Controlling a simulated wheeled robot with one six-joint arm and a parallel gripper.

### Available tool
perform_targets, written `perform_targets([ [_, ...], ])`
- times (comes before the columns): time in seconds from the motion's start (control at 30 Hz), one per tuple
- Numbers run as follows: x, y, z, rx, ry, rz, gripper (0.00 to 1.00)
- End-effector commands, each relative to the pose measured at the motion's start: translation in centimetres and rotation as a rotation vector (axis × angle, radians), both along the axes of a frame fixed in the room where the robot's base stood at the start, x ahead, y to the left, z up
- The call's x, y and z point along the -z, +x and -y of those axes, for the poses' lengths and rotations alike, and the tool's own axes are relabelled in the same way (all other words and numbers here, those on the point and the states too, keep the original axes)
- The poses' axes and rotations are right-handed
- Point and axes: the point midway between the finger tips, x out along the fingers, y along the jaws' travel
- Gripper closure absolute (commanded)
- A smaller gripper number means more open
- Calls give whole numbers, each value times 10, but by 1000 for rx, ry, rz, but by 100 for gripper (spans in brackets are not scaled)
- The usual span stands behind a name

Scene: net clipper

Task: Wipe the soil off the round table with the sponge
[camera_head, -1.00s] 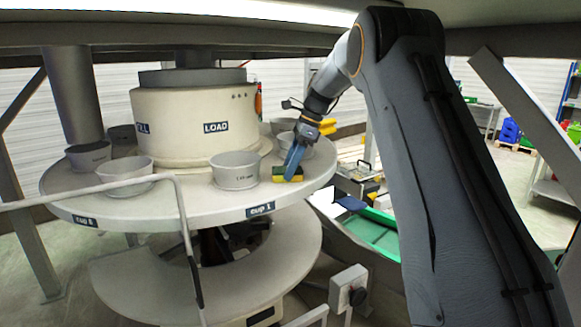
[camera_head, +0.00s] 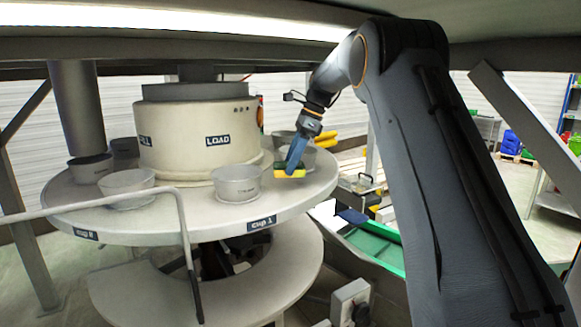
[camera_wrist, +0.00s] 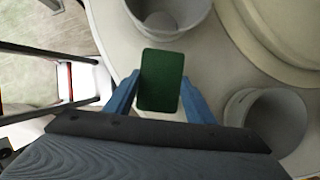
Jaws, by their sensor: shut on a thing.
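The round table (camera_head: 170,222) is a pale disc around a cream central drum, and several grey cups stand on it. The sponge (camera_head: 281,172) is yellow with a dark green face. It is at the table's right part, right of the cup near the "cup 1" label. In the wrist view the sponge (camera_wrist: 160,80) shows its green face between two blue fingers. My gripper (camera_head: 291,164) is shut on the sponge, at or just above the tabletop; I cannot tell if it touches. No soil can be clearly made out on the visible tabletop.
A grey cup (camera_head: 237,184) stands left of the sponge, and another cup (camera_head: 303,157) is close behind my gripper. A bent metal rail (camera_head: 180,215) crosses in front of the table. The cream drum (camera_head: 196,140) fills the middle. A green-lined bin (camera_head: 375,246) lies right of the table.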

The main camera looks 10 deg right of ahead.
Motion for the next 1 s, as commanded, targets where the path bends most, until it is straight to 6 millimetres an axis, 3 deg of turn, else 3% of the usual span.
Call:
perform_targets([
  [0.27, -1, 0, 0, -1, 0, 0, 74],
  [0.67, -29, 0, 0, -1, 0, 1, 74],
  [1.0, -30, 0, 0, 0, 0, 0, 74],
])
